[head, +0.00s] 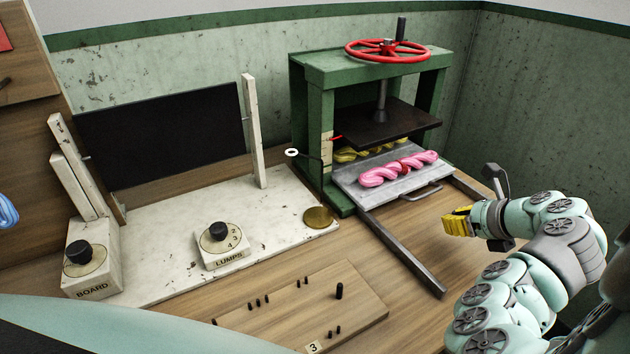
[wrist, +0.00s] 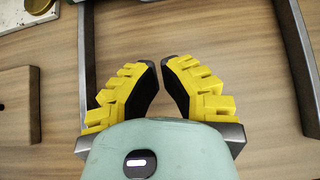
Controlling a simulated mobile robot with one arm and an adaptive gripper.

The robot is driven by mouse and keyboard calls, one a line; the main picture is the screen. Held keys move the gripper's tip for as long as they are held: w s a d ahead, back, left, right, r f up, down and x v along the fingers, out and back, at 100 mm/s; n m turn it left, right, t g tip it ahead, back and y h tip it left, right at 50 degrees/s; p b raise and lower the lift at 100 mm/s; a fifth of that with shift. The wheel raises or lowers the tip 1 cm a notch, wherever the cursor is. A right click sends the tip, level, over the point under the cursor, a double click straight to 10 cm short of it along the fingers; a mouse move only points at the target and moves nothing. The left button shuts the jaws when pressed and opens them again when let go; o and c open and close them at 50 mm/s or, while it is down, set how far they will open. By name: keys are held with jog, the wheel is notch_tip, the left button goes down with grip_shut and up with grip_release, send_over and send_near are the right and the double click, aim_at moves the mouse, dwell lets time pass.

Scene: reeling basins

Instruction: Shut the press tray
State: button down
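The green press (head: 312,110) stands at the back. Its grey metal press tray (head: 350,187) is pulled partway out at the front, with a bar handle (head: 422,192) on its front edge. A pink twisted skein (head: 400,168) lies on the tray, and a yellow skein (head: 365,150) lies deeper in, partly under the raised dark press plate (head: 385,124). My gripper (head: 447,222) is right of and in front of the tray, apart from the handle. In the wrist view my gripper's yellow fingers (wrist: 161,66) slant inward, tips nearly together, with nothing between them.
Two dark rails (head: 405,255) run forward from the press; my gripper is near the right one. A red handwheel (head: 385,50) tops the press. A pegged wooden board (head: 300,308), LUMPS dial (head: 222,245) and brass disc (head: 318,217) lie left. Tabletop between the rails looks clear.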

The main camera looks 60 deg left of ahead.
jog(key=x, duration=0.4)
jog(key=shift+s+a+f, duration=0.1)
jog(key=shift+a, duration=0.05)
jog(key=a, duration=0.1)
jog(key=a+p, duration=0.1)
jog(key=a, duration=0.1)
jog(key=shift+r, duration=0.3)
jog(key=shift+a, duration=0.5)
jog(key=shift+w, duration=0.25)
jog(key=shift+a, duration=0.1)
jog(key=shift+w+a+r+p, duration=0.15)
jog(key=shift+a+p, duration=0.5)
jog(key=shift+a, duration=0.1)
jog(key=shift+w+a, duration=0.15)
jog(key=shift+a, duration=1.4)
jog(key=shift+d+p, duration=0.1)
jog(key=shift+p, duration=0.3)
